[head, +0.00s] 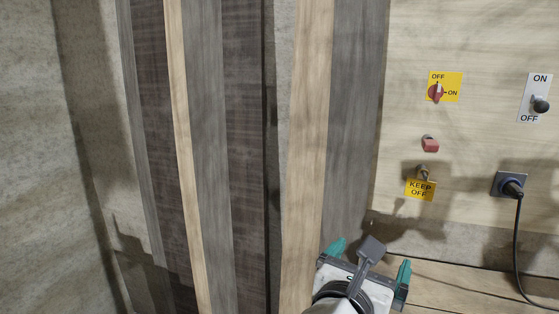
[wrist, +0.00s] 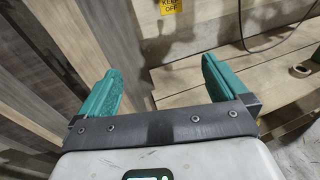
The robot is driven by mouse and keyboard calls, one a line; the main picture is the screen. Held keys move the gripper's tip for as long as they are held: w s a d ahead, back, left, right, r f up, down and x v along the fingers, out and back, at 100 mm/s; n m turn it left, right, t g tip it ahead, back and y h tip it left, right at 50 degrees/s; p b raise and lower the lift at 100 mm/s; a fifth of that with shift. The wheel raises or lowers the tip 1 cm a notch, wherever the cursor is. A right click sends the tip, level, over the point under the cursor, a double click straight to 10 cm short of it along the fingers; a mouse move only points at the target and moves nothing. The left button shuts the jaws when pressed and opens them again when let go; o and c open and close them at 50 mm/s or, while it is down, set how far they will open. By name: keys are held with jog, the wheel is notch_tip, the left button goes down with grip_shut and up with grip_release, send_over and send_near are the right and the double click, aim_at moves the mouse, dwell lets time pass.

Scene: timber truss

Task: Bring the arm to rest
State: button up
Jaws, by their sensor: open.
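My gripper (head: 370,262) is at the bottom of the head view, its two teal fingers spread wide with nothing between them. In the wrist view my gripper (wrist: 160,88) also shows open and empty. Beyond its fingers are a wooden bench top and the lower part of a wall. It appears to touch nothing, though its exact distance from the timbers and the bench cannot be told.
Tall timber boards (head: 307,130) stand left of my gripper. The panel holds a red rotary switch (head: 437,92), a lever switch (head: 540,104), a yellow keep-off tag (head: 421,189) and a plugged-in black cable (head: 516,240). A tape roll (wrist: 300,71) lies on the bench (wrist: 185,97).

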jog(key=s+d+f+m+g+y, duration=0.1)
jog(key=s+d+f+m+g, duration=0.1)
jog(key=s+d+f+m, duration=0.45)
jog(key=s+d+f+m+g+y, duration=0.1)
jog(key=f+m+g+y, duration=0.15)
jog(key=f, duration=0.75)
jog(key=s+d+f+m+g+y, duration=0.1)
jog(key=s+d+f+m+g, duration=0.25)
jog(key=f+m, duration=0.35)
jog(key=s+d+f+m+g+y, duration=0.1)
jog(key=s+f+m+g+y, duration=0.1)
jog(key=s+f+m, duration=0.4)
jog(key=s+d+f+m+g+y, duration=0.1)
jog(key=s+f+m, duration=0.6)
jog(key=s, duration=0.7)
jog(key=shift+d+m+g+y, duration=0.25)
jog(key=shift+m+g+y, duration=0.35)
jog(key=shift+g, duration=0.2)
dwell(2.8)
